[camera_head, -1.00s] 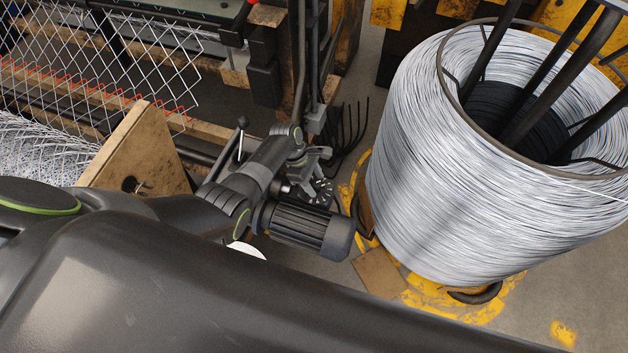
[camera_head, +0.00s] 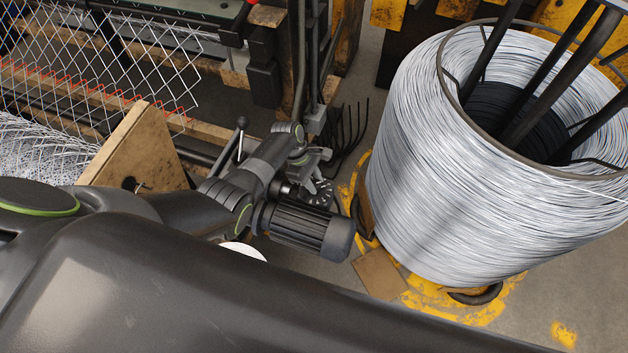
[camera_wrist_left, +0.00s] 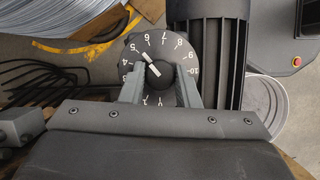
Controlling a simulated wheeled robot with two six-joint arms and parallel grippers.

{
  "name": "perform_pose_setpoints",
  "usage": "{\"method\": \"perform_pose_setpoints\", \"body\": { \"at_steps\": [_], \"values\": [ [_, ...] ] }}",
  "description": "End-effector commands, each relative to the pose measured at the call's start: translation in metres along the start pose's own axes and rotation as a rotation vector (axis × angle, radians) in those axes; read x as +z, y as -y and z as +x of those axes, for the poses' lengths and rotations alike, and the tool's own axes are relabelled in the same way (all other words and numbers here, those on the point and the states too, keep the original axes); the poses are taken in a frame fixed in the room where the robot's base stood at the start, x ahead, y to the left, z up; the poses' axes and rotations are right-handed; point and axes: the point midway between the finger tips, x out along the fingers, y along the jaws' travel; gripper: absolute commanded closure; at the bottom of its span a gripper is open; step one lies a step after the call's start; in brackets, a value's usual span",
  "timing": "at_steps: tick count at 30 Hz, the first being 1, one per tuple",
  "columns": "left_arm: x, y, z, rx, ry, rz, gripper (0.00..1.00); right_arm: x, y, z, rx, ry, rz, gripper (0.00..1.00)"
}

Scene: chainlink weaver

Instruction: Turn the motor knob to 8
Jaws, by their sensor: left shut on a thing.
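The motor knob (camera_wrist_left: 158,76) is black with a white pointer line. It sits on a round dial (camera_wrist_left: 181,52) with white numbers around its edge. The pointer slants up-left, between 5 and 6 and nearer 5. My left gripper (camera_wrist_left: 160,88) has one finger on each side of the knob and is shut on it. In the head view the dial (camera_head: 322,195) shows in part beside my left gripper (camera_head: 312,172), which hides the knob there. The ribbed dark motor (camera_head: 308,227) lies just below the dial. My right gripper is not in view.
A large coil of wire (camera_head: 420,170) stands right of the dial on a yellow-marked floor. A black multi-pronged rack (camera_head: 345,130) is behind the gripper. A lever with a ball knob (camera_head: 242,122) and a wooden bracket (camera_head: 137,155) stand to the left. Chain-link mesh (camera_head: 110,60) hangs at upper left.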

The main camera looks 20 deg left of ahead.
Motion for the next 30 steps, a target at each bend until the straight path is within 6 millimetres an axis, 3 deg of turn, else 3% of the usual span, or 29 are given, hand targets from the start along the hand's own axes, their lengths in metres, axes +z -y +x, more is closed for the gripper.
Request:
{"method": "perform_pose_setpoints", "body": {
  "at_steps": [30],
  "values": [
    [0.002,-0.006,0.003,-0.356,-0.001,0.858,0.94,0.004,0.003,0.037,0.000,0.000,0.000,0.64]
  ]
}}
